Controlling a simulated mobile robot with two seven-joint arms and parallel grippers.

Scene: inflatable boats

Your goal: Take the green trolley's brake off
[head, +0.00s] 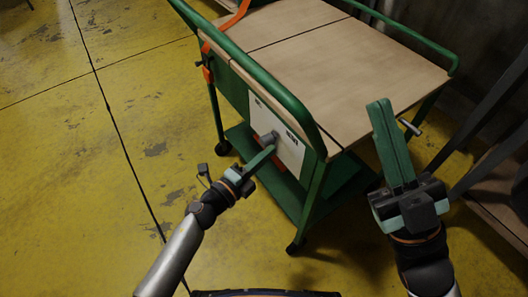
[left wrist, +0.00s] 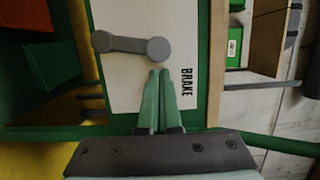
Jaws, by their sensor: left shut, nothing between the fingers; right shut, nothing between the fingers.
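The green trolley (head: 298,112) has a wooden top and a white panel (head: 289,152) on its near end. A grey brake lever (head: 268,138) is on that panel. In the left wrist view the lever (left wrist: 130,44) lies almost level, with a round end at each side, beside the printed word BRAKE. My left gripper (head: 271,149) is shut and empty, with its fingertips right at the lever's larger round end; I cannot tell if they touch. My right gripper (head: 379,104) is shut and empty, raised right of the trolley's near corner.
An orange strap (head: 206,62) hangs at the trolley's left side. A green push rail (head: 255,70) runs above the panel. Dark slanted beams (head: 490,110) stand at the right. The yellow floor (head: 90,160) is clear at the left.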

